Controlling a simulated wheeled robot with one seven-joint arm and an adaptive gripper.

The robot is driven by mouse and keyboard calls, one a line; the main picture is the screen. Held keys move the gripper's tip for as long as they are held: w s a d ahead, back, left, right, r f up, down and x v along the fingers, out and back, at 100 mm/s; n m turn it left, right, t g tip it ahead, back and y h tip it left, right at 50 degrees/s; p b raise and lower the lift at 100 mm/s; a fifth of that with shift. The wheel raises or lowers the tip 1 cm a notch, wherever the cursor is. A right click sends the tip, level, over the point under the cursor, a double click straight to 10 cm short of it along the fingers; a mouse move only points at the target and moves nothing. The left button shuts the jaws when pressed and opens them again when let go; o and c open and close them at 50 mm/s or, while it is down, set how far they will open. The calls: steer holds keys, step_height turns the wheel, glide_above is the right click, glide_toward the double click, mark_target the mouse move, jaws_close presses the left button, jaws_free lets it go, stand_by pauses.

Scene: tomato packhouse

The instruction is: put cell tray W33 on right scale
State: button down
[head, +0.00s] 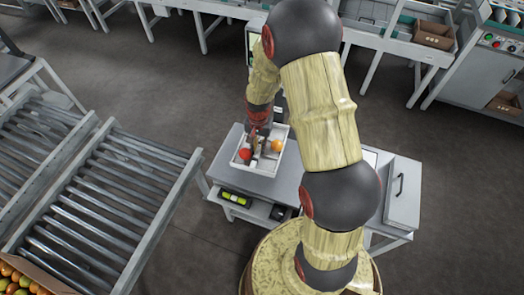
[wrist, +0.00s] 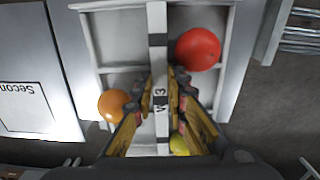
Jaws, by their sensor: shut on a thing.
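Cell tray W33 (head: 250,172) is a white, open tray above a small grey table in the head view. In the wrist view its central bar (wrist: 157,55) carries dark marks in which a W and a 3 can be read. My gripper (wrist: 160,88) is shut on this bar, one finger on each side. A red tomato (wrist: 198,49), an orange tomato (wrist: 113,105) and a partly hidden yellow-green one (wrist: 179,145) lie in the tray's cells. I cannot tell whether the tray touches the table. I cannot make out the right scale; my arm covers part of the table.
The grey table (head: 216,165) has a lower shelf with a green-yellow object (head: 236,199). A white sign reading "Secon" (wrist: 27,107) lies left of the tray in the wrist view. Roller conveyors (head: 115,200) stand at the left and benches (head: 395,42) at the back.

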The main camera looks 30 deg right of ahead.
steer(key=shift+s+d+f+m, duration=0.35)
steer(key=shift+d+f+m, duration=0.05)
steer(key=shift+f, duration=0.25)
steer(key=shift+f+b, duration=2.95)
steer(key=shift+f, duration=1.35)
steer(key=c, duration=1.8)
jaws_free()
steer(key=shift+o, duration=0.2)
steer(key=shift+c, duration=1.2)
steer(key=shift+r+p, duration=2.6)
steer(key=shift+r, duration=0.95)
